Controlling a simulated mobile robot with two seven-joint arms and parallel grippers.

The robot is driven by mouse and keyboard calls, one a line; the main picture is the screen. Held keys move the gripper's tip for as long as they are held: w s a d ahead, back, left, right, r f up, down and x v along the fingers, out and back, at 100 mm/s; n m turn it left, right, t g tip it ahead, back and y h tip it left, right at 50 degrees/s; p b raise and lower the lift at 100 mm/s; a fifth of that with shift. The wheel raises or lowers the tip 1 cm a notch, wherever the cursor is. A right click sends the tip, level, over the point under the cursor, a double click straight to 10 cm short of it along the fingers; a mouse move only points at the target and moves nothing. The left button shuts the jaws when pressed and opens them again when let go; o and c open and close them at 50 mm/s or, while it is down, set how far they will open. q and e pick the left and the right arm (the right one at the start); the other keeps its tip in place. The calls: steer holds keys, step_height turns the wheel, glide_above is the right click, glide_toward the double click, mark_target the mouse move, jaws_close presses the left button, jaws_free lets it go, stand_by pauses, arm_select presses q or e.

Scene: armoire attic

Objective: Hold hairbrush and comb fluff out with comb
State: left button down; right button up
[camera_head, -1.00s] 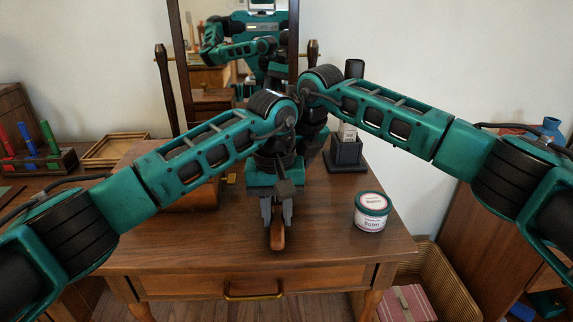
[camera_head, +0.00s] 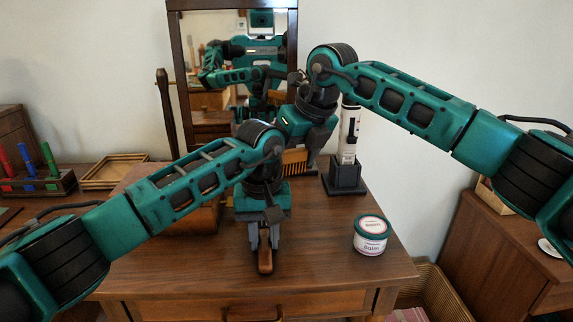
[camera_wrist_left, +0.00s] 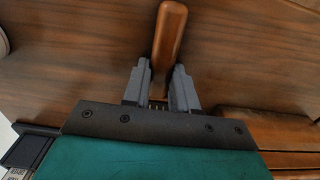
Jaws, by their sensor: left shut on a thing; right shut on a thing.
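My left gripper (camera_head: 265,236) is low over the front middle of the table, shut on the hairbrush, whose brown wooden handle (camera_head: 265,262) sticks out toward the front. The handle also shows between the fingers in the left wrist view (camera_wrist_left: 170,38). The brush's head and any fluff are hidden behind my left gripper and wrist. My right gripper (camera_head: 312,140) is higher and farther back, shut on the orange-brown comb (camera_head: 295,163). The comb's teeth point down, behind and right of my left wrist. It looks apart from the brush, though the arm hides part of the view.
A balm tin (camera_head: 370,236) stands on the table (camera_head: 330,265) at the right. Behind it is a dark holder (camera_head: 345,180) with a tall white item. A mirror (camera_head: 215,60) stands at the back. A wooden tray (camera_head: 112,170) lies left. The front right tabletop is clear.

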steer(key=shift+d+r, duration=0.25)
steer(key=shift+d, duration=0.7)
steer(key=shift+d+r, duration=0.25)
steer(key=shift+d, duration=0.7)
steer(key=shift+d+r, duration=0.25)
steer(key=shift+d, duration=0.7)
steer(key=shift+w+a+f, duration=0.65)
steer(key=shift+a+f, duration=0.75)
steer(key=shift+f, duration=0.05)
steer(key=shift+w+a+f, duration=0.7)
steer(key=shift+a+f, duration=0.7)
steer(key=shift+a, duration=0.05)
steer(key=shift+w+a+f, duration=0.65)
steer(key=shift+a+f, duration=0.75)
steer(key=shift+f, duration=0.05)
steer(key=shift+f, duration=1)
